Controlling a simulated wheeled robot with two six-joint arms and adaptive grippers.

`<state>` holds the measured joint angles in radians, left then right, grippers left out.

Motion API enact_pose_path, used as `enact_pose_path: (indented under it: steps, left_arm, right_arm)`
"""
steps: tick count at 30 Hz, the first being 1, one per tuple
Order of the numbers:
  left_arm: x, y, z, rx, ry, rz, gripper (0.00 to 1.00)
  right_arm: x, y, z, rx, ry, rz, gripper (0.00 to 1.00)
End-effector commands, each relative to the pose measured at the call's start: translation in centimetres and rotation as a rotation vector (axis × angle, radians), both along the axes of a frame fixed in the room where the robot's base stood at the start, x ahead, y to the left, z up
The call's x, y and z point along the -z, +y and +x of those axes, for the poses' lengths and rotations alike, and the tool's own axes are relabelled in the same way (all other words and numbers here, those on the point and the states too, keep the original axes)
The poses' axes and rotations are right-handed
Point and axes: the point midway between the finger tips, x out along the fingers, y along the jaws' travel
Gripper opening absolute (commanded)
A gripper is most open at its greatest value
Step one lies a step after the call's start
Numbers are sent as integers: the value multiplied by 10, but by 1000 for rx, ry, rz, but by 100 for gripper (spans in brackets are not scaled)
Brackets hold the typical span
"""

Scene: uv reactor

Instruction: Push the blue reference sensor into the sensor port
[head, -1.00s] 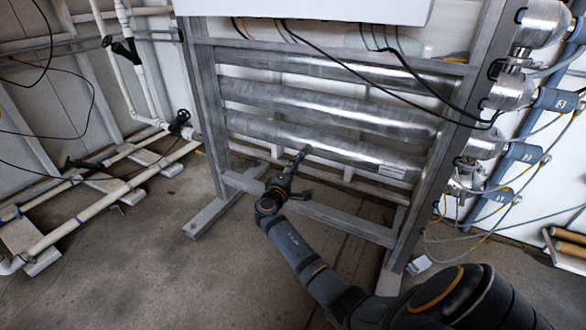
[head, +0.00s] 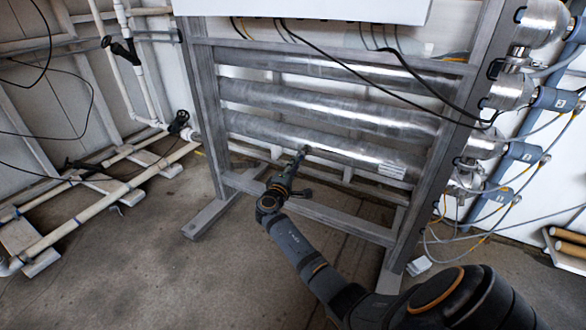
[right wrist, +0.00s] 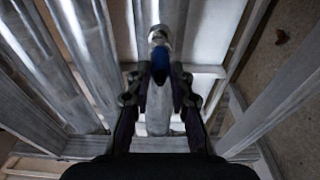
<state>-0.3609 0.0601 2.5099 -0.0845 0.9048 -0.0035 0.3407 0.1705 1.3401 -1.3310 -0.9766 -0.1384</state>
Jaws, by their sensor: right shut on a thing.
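My right gripper (head: 294,170) reaches up to the lowest steel tube (head: 320,143) of the rack. The sensor port (right wrist: 158,36) is a round silver fitting on the tube, straight ahead of the sensor. The sensor's front end is close to or at the port; I cannot tell how deep it sits. My left gripper is not in view.
A grey metal frame (head: 206,120) carries several steel tubes, with a lower crossbar (head: 340,222) beneath my right gripper. Black cables (head: 335,55) hang across the upper tubes. White pipes (head: 95,200) run along the floor at left. The concrete floor at front left is clear.

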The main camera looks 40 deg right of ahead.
Motion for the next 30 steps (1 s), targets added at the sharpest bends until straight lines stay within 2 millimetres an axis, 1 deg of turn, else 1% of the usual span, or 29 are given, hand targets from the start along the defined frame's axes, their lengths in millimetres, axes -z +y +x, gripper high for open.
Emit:
enact_pose_path:
  steps: [30]
  left_arm:
    - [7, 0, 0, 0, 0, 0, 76]
  right_arm:
    - [0, -19, 8, 0, 0, -2, 0]
